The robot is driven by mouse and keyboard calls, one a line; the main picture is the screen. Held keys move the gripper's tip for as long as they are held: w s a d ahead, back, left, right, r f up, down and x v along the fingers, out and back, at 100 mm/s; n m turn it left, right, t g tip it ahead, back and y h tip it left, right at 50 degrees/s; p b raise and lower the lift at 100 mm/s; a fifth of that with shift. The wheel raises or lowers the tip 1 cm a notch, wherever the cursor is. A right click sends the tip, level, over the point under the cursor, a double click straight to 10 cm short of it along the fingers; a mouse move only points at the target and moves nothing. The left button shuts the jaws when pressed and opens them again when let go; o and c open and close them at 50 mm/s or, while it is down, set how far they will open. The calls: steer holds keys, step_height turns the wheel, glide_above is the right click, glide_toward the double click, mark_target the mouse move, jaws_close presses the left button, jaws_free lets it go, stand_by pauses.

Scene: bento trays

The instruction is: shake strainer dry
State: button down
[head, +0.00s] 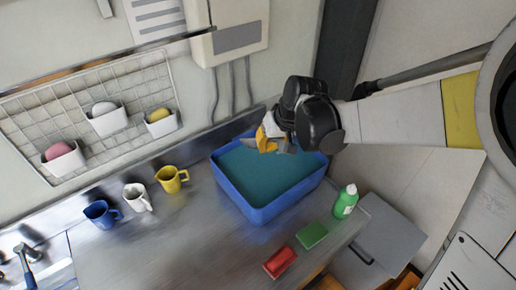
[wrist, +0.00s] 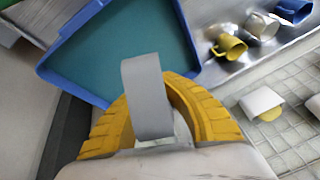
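My gripper (head: 270,140) hangs over the far right part of a blue basin (head: 262,214) with a teal surface inside. In the wrist view my gripper's yellow fingers (wrist: 150,105) close on a flat grey piece (wrist: 147,90), which stands up between them. It shows as a small grey patch beside the fingers in the head view. It may be part of the strainer, but no mesh or bowl can be made out. The basin (wrist: 68,63) lies beyond the fingers in the wrist view, and the grey piece covers some of it.
Blue (head: 101,214), white (head: 137,198) and yellow (head: 171,179) mugs stand left of the basin. A green bottle (head: 345,202), a green block (head: 312,234) and a red block (head: 280,262) are at its right and front. A wire rack (head: 80,112) with white cups hangs on the wall.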

steer(key=shift+r+p, duration=1.4)
steer(key=shift+r, duration=0.15)
step_height(320, 180, down, 4)
steer(key=b, duration=0.3)
steer(key=shift+r, duration=0.2)
